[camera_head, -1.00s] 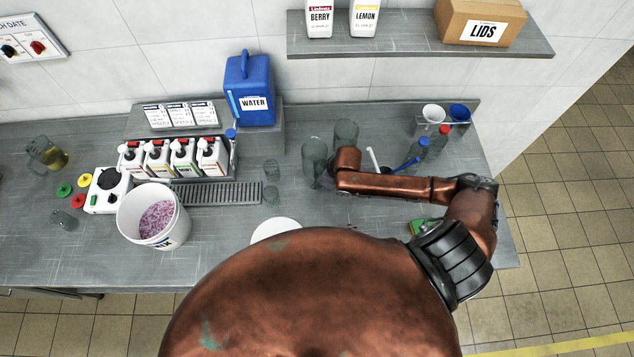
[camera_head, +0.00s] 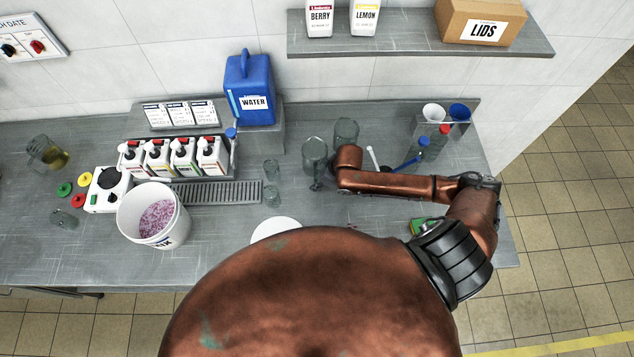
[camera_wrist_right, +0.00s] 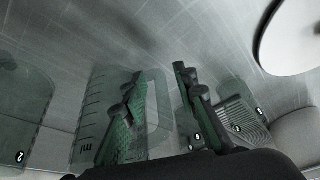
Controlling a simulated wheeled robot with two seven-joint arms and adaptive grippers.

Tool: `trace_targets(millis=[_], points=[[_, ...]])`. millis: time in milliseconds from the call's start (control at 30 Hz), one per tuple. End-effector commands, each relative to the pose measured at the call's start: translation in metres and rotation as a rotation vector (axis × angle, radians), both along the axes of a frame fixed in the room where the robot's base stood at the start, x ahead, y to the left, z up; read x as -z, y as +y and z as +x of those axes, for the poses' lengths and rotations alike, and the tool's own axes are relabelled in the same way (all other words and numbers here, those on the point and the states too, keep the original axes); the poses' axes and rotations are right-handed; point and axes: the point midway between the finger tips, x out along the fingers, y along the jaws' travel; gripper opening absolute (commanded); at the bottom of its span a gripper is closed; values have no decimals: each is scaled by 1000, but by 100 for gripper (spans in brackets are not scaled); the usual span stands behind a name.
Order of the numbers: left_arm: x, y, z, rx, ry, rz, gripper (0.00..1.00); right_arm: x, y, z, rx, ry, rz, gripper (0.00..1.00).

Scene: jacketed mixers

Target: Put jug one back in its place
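Two clear glass jugs, a front one (camera_head: 315,152) and a back one (camera_head: 346,130), stand on the bench left of my right wrist. A third jug with amber liquid (camera_head: 50,155) stands at the far left. In the right wrist view, a graduated jug (camera_wrist_right: 95,110) lies ahead of my right gripper (camera_wrist_right: 158,85), and another jug (camera_wrist_right: 22,110) marked 2 is at the left. My left gripper is out of view.
Small glasses (camera_head: 271,170) stand left of the jugs, beside a drain grille (camera_head: 215,193). A white bucket (camera_head: 180,228), pump bottles (camera_head: 182,157) and a blue water container (camera_head: 250,85) are further left. Bottles and cups (camera_head: 433,113) crowd the right. A shelf (camera_head: 400,43) hangs above.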

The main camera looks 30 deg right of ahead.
Motion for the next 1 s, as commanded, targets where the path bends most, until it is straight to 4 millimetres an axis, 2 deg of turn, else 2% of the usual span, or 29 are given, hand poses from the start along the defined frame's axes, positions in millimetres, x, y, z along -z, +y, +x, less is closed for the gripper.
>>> trace_targets(millis=[300,500,700,1000], points=[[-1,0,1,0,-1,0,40,-60,-15,-20,-2,-3,-2,27],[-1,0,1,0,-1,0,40,-90,-22,-31,0,0,-2,27],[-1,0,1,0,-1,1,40,-103,-24,-36,-1,0,0,27],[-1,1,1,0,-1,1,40,-103,-24,-36,0,0,0,27]])
